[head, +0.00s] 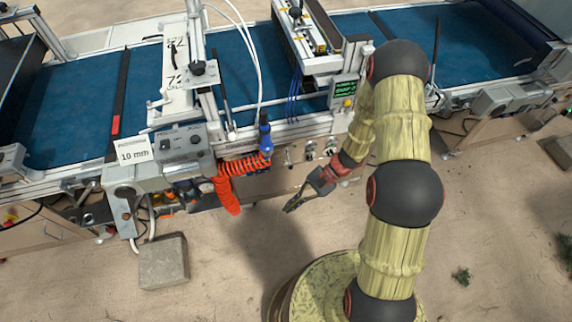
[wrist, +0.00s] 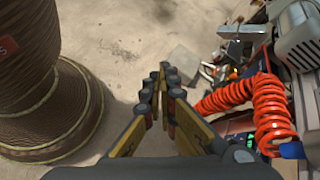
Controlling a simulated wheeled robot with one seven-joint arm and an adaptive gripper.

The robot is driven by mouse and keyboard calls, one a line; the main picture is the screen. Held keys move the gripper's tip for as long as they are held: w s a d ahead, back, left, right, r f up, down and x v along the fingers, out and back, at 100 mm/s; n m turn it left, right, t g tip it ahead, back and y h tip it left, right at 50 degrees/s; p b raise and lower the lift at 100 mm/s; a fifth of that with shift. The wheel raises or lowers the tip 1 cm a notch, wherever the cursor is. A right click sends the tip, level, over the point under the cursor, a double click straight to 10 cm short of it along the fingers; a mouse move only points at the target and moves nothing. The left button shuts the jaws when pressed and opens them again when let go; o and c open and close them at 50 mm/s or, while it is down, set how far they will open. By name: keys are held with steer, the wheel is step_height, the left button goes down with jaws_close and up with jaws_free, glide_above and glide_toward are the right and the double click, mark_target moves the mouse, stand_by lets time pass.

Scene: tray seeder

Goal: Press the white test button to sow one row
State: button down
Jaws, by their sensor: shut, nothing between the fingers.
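My gripper (head: 291,207) hangs in front of the seeder, below and apart from its front rail, pointing down and to the left. Small knobs or buttons (head: 310,148) show below the rail, near my forearm. I cannot tell which of them is the white test button; it is too small or hidden.
An orange coiled hose (head: 228,188) hangs left of my gripper and shows close on the right in the wrist view (wrist: 272,112). A grey control box (head: 183,142) sits by a "10 mm" sign (head: 134,149). A concrete block (head: 164,262) stands on the floor. Floor before the seeder is mostly clear.

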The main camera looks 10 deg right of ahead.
mark_target(286, 164)
steer(key=w+a+f+m+t+y, duration=0.1)
steer(key=w+f+m+t, duration=0.15)
steer(key=f, duration=0.65)
steer(key=w+a+f+m+t+y, duration=0.1)
steer(key=w+f+m+t, duration=0.2)
steer(key=f, duration=0.6)
steer(key=w+d+f+n+t+h, duration=0.1)
steer(key=w+d+f+t+h, duration=0.1)
steer(key=w, duration=0.3)
steer(key=w+d+f+n+t+h, duration=0.1)
steer(key=w+d+t+h, duration=0.1)
steer(key=w+d+t, duration=0.3)
steer(key=shift+w+d+f+p, duration=0.15)
steer(key=shift+w+f+p, duration=0.3)
steer(key=shift+w, duration=0.3)
steer(key=shift+w, duration=0.15)
steer(key=w+b, duration=0.2)
steer(key=w, duration=0.6)
steer(key=shift+w+b, duration=0.25)
steer(key=shift+b, duration=0.1)
steer(key=shift+w, duration=0.15)
